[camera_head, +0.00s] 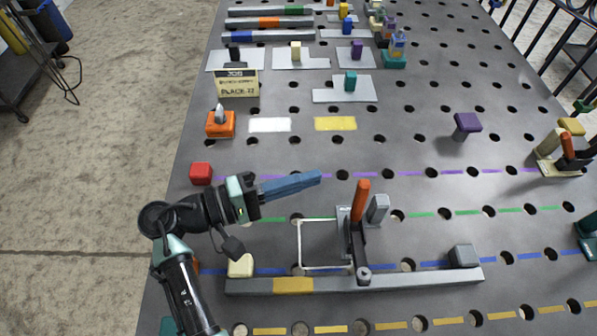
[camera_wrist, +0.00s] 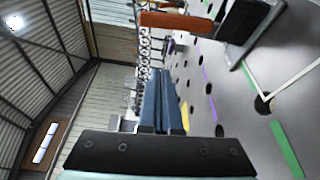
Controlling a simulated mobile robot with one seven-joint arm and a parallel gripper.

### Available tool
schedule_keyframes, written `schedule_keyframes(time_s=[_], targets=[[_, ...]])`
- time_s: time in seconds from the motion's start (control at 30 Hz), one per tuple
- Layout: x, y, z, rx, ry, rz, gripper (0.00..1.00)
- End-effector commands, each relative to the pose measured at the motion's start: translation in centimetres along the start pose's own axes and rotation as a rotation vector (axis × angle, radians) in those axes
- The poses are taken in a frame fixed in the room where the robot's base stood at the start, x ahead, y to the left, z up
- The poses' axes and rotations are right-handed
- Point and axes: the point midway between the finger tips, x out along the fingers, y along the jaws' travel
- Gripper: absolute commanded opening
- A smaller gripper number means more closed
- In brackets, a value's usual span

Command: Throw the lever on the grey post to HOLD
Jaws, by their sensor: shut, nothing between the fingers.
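The lever (camera_head: 361,198) has an orange handle on a dark arm. It stands nearly upright, leaning slightly right, beside the grey post (camera_head: 378,209) on the near grey bar. Small lettering by the lever is too small to read. My gripper (camera_head: 319,178) has long blue fingers pressed together and empty. In the head view its fingertips are left of the handle and a little above its middle, apart from it. In the wrist view the fingers (camera_wrist: 160,75) point away from the camera, and the orange handle (camera_wrist: 176,20) lies across the top, beyond the fingertips and clear of them.
A white wire frame (camera_head: 300,245) stands left of the lever. A cream block (camera_head: 240,266) and a grey block (camera_head: 463,255) sit near the bar (camera_head: 410,280). A second orange-handled lever (camera_head: 567,146) is at the far right. A red block (camera_head: 201,173) stands behind my arm.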

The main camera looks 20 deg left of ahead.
Motion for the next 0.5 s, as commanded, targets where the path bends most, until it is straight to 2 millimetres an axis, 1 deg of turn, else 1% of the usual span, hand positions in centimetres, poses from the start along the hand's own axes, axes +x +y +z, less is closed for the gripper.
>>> schedule_keyframes(time_s=[0.03,0.3,0.4,0.5], targets=[[1.3,0.1,0.1,-0.001,-0.006,-0.002,0.0],[7.1,0.1,0.1,0.001,-0.004,-0.002,0.0],[6.2,0.2,1.6,0.0,0.002,-0.002,0.0],[5.8,0.2,2.7,0.001,0.002,-0.002,0.0]])
